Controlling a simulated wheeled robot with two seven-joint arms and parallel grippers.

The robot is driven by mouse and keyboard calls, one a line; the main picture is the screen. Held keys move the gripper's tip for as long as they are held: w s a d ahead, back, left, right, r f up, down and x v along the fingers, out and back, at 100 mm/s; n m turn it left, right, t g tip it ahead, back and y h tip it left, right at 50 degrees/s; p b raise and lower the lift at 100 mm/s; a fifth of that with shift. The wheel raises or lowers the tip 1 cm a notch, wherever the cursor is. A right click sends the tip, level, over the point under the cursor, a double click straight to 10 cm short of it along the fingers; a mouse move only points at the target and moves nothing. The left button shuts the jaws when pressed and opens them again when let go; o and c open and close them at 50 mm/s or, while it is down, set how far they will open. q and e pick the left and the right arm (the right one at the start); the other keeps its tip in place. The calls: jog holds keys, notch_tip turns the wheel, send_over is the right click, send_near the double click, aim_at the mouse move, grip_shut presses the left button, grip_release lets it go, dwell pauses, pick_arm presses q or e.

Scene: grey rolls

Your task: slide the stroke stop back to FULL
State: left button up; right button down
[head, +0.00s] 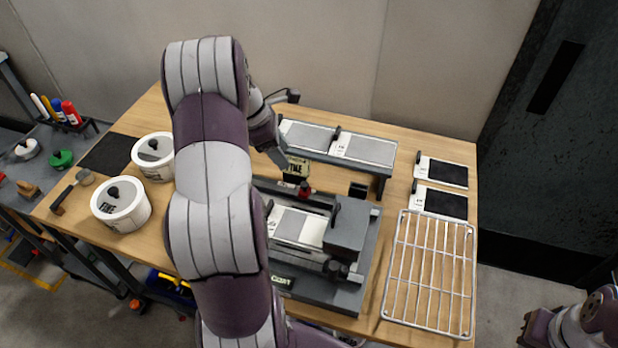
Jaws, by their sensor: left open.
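The dark grey machine (368,262) stands in the middle of the wooden table. A small red part (305,191), which looks like the stroke stop's knob, sits at its back edge; I cannot read a scale or the FULL mark beside it. A small tan label with dark letters (297,166) stands just behind the red part. My left gripper (283,160) is open and points down, just behind and left of the red part. I see no contact between them. My left arm hides the machine's left side. My right gripper is not in view.
A raised rack with grey plates (372,150) stands behind the machine. Two white tubs (122,222) (140,163) are at the left. Two dark-faced plates (448,173) (440,204) and a wire rack (403,290) lie at the right. A black block (357,190) is near the machine's back.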

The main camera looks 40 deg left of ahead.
aim_at(304, 184)
pick_arm(q)
jog(key=x, duration=1.2)
jog(key=shift+a+p, duration=0.1)
jog(key=shift+p, duration=0.25)
jog(key=shift+r, duration=0.1)
grip_shut()
